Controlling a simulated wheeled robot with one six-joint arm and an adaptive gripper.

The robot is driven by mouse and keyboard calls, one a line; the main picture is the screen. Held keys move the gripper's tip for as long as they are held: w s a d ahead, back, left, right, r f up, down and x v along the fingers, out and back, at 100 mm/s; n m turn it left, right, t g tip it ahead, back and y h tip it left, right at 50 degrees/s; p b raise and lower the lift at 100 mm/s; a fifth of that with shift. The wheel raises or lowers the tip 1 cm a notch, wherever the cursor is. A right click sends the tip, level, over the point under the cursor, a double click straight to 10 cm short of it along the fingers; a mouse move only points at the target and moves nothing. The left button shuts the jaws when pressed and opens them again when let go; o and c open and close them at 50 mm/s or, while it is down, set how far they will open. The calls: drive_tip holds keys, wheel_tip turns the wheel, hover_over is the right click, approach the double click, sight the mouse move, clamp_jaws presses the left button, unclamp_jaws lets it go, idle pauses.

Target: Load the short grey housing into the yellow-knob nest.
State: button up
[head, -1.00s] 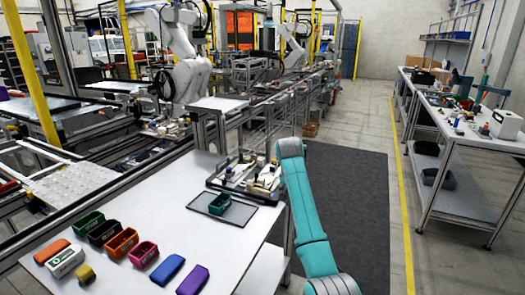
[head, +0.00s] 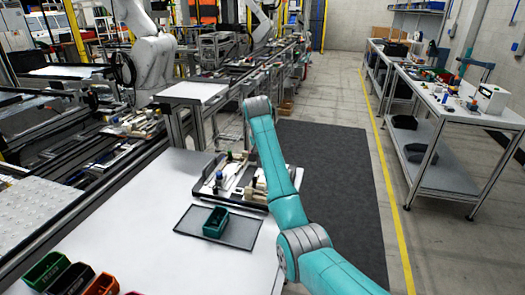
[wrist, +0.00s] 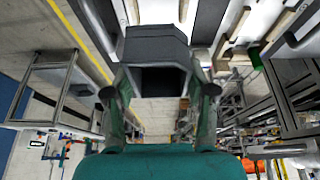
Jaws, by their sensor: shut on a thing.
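My gripper (wrist: 159,92) is shut on a dark grey housing (wrist: 152,45) in the wrist view, with a finger on each side of it. The housing looks like a short block with a dark opening facing the camera. In the head view the gripper and housing are not seen; only my teal arm shows. The pallet fixture (head: 207,187) with pale nests and small knobs stands on the white table, just left of my arm. A blue knob (head: 219,178) shows on it. I cannot make out the yellow knob; my arm may hide part of the fixture.
A green bin (head: 45,270) and other bins stand at the table's near left. The table's middle (head: 130,220) is clear. A side bench (head: 450,100) stands right, beyond the dark floor mat.

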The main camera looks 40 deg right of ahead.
drive_tip(key=shift+f, duration=3.1)
drive_tip(key=shift+s+a, duration=0.1)
drive_tip(key=shift+f, duration=1)
drive_tip(key=o, duration=1.3)
drive_tip(key=v, duration=1.2)
